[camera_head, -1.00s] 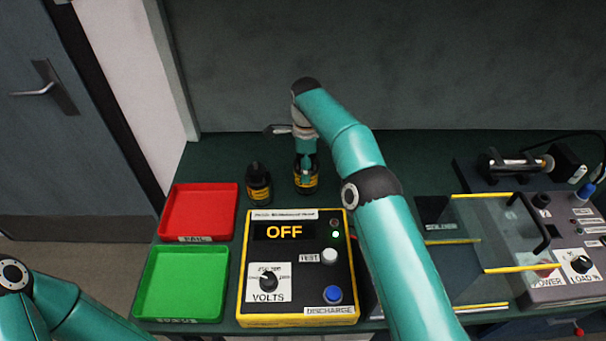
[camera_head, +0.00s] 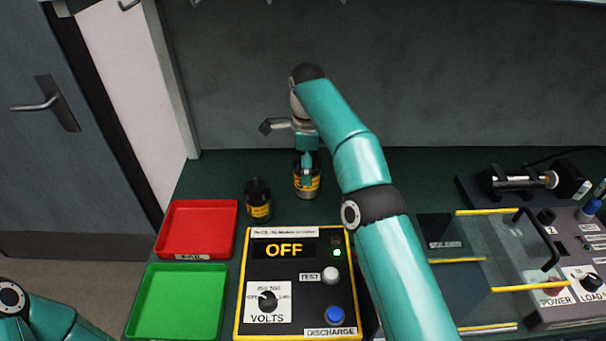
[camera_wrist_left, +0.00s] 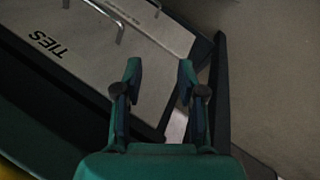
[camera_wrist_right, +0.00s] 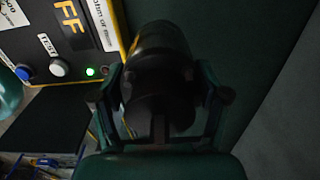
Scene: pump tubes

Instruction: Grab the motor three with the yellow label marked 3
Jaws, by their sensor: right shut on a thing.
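A dark cylindrical motor with a yellow label (camera_head: 307,186) is at the back of the bench in the head view. My right gripper (camera_head: 307,158) is shut around its upper part from above. The right wrist view shows the dark motor body (camera_wrist_right: 160,65) between the two fingers. A second dark motor with a yellow label (camera_head: 258,206) stands upright just left of it. The marks on both labels are too small to read. My left gripper (camera_wrist_left: 160,85) is open and empty in its wrist view, away from the motors.
A red tray (camera_head: 198,228) and a green tray (camera_head: 178,302), both empty, lie at the left. A yellow-edged tester (camera_head: 293,290) reading OFF is in front of the motors. A clear guard with yellow edges (camera_head: 487,212) and a power unit (camera_head: 565,285) stand at the right.

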